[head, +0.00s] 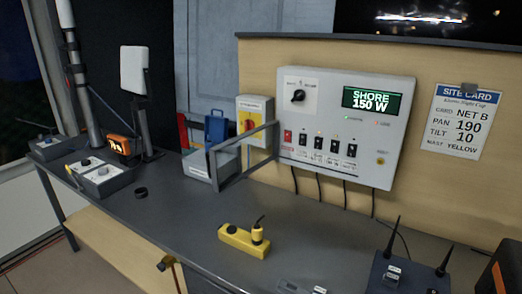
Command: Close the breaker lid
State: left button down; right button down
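A light grey power panel (340,85) is fixed to the wooden backboard. Its green display (371,100) reads "SHORE 150 W". A red switch (288,136) and several black breaker switches (333,145) sit in a row on its lower part, uncovered. The breaker lid, a grey frame with a seemingly clear pane (240,130), stands open. It sticks out to the left and toward me from the panel's left side, by the breaker row. Neither of my grippers is in view.
A yellow box with a red knob (249,126) is behind the lid, and a grey tray (199,168) with a blue item stands by it. A yellow device (243,241) lies on the dark bench (175,215). A two-antenna box (400,272) stands front right.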

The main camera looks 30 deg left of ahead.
aim_at(213, 175)
jog(key=j+z, duration=0.2)
jog(key=j, duration=0.45)
jog(key=i+j+z, duration=0.15)
jog(key=j, duration=0.5)
jog(key=j+z, duration=0.2)
jog(key=j, duration=0.45)
jog(key=k+j+z, duration=0.15)
jog(key=j, duration=0.45)
jog(key=j+z, duration=0.2)
jog(key=j, duration=0.45)
jog(key=k+j+z, duration=0.15)
jog(key=j, duration=0.5)
